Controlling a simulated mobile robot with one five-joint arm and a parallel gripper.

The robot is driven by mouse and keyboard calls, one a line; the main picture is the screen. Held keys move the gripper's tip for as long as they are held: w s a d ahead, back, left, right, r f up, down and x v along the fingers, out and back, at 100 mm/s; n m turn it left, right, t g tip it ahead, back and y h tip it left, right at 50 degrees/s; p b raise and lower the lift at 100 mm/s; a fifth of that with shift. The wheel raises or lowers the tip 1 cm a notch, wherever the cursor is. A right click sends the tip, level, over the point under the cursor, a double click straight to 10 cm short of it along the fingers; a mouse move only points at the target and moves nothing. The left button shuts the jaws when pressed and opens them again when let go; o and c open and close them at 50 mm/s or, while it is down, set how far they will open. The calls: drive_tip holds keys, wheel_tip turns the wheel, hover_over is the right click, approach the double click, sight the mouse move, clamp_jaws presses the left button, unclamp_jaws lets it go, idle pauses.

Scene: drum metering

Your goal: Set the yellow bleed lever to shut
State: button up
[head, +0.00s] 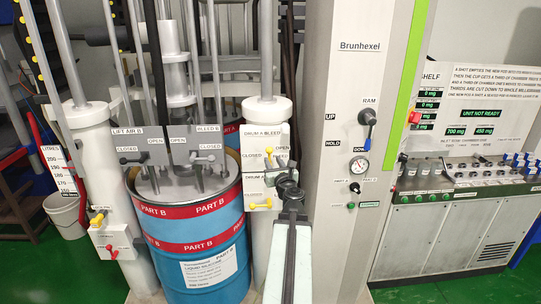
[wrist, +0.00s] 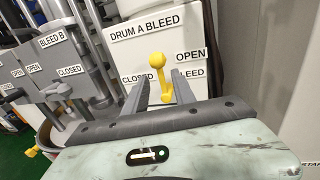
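The yellow bleed lever (wrist: 157,62) stands roughly upright on a white panel (wrist: 137,50) labelled DRUM A BLEED. A CLOSED label is to its left and an OPEN label to its upper right. In the wrist view, my gripper (wrist: 160,80) is open, with one grey finger on each side of the lever's lower part. I cannot tell whether either finger touches it. In the head view, the lever (head: 269,157) is small, and my gripper (head: 289,184) is just below and right of it, partly hiding the panel.
A blue PART B drum (head: 198,236) stands to the left, with grey levers and BLEED B labels above it. Another yellow lever (head: 262,204) is lower on the same post. A grey Brunhexel column (head: 345,110) with a RAM lever stands close on the right.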

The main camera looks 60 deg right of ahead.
sight(269, 155)
drive_tip(key=x, duration=0.6)
drive_tip(key=shift+w+d, duration=0.1)
drive_tip(key=shift+w, duration=0.05)
clamp_jaws()
idle(1.0)
drive_tip(key=shift+d, duration=0.25)
drive_tip(key=shift+a, duration=0.15)
